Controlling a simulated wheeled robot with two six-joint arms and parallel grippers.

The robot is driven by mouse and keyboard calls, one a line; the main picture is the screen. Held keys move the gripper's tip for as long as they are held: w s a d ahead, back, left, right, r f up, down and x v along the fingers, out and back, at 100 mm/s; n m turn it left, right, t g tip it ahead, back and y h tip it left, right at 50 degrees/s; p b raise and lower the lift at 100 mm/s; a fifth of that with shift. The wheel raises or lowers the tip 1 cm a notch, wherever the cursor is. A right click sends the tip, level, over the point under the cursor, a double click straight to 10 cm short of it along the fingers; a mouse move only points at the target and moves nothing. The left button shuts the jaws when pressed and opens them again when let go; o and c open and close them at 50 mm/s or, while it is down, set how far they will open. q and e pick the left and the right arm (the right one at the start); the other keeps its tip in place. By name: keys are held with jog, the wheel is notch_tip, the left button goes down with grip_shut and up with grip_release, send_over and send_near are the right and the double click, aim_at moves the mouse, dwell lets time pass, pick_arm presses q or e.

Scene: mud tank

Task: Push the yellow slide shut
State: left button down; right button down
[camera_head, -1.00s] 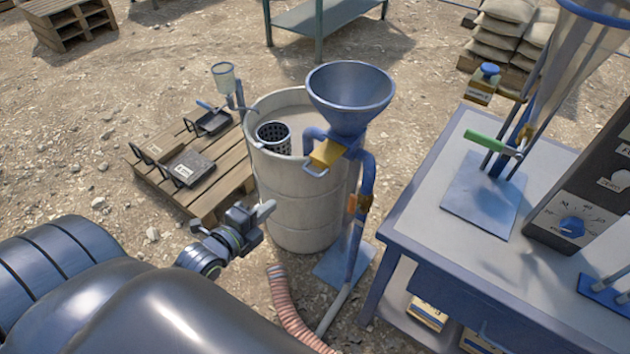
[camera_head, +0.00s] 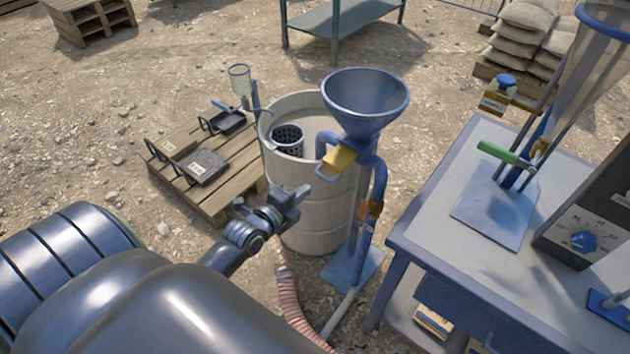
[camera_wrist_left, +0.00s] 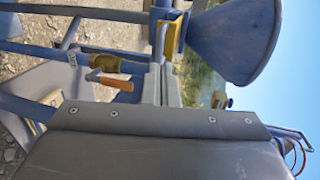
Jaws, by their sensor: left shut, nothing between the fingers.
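The yellow slide (camera_head: 339,159) sits under the blue funnel (camera_head: 365,100), on the blue pipe stand beside the barrel. It sticks out to the left of the pipe, with a pale handle at its near end. My left gripper (camera_head: 302,191) is shut and empty, a little below and left of the slide, in front of the barrel. In the left wrist view the gripper fingers (camera_wrist_left: 160,85) point up toward the yellow slide (camera_wrist_left: 168,40) with the funnel (camera_wrist_left: 232,40) to its right. I cannot tell whether the fingertips touch the slide there. My right gripper is not in view.
The pale barrel (camera_head: 315,205) holds a black mesh basket (camera_head: 287,140) at its rim. An orange-handled valve (camera_head: 370,208) is lower on the pipe. A pink hose (camera_head: 292,300) lies on the ground. A blue table (camera_head: 415,235) stands to the right, a pallet (camera_head: 215,195) to the left.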

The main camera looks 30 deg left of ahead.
pick_arm(q)
send_near(332, 168)
jog(key=shift+w+f, duration=1)
jog(key=shift+w, duration=0.3)
jog(key=shift+p, duration=0.3)
jog(key=b+x, duration=0.2)
jog(key=x, duration=0.1)
jog(key=b+x, duration=0.1)
jog(key=x, duration=0.1)
jog(key=shift+r, duration=0.7)
